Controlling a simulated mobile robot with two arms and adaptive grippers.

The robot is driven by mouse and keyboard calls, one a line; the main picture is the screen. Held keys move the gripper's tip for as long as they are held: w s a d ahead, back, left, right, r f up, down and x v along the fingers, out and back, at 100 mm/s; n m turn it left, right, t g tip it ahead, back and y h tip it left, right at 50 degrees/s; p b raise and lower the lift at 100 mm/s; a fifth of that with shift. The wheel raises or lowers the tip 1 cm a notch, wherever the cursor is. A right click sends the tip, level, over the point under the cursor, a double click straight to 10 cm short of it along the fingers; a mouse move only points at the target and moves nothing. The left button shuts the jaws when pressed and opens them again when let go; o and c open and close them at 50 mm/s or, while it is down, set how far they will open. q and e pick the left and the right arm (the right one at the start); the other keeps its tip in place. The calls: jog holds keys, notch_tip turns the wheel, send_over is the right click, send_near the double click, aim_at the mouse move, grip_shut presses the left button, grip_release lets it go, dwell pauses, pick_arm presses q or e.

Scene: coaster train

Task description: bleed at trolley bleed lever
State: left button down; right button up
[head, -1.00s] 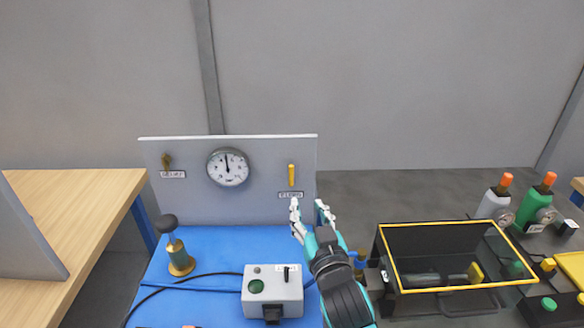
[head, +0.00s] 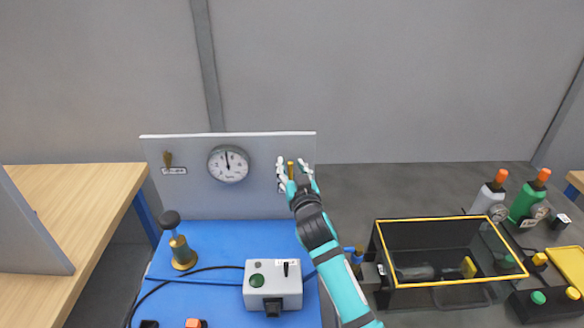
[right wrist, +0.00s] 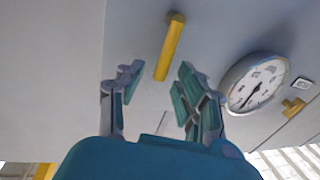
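The trolley's yellow bleed lever (right wrist: 169,47) is on the grey upright panel (head: 240,198). In the head view only its top (head: 290,167) shows, as my right gripper (head: 294,170) covers the rest and its label. In the right wrist view the right gripper (right wrist: 160,88) is open, with the lever ahead of and between its fingertips; I see no contact. My left gripper is not in view.
A brass lever (head: 168,159) is at the panel's left. On the blue top (head: 205,245) stand a brass part with a black knob (head: 179,243) and a grey switch box (head: 272,287). A yellow-rimmed case (head: 450,219) stands right, with bottles (head: 525,203) behind.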

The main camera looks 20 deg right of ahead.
jog(key=shift+c, duration=0.4)
grip_shut()
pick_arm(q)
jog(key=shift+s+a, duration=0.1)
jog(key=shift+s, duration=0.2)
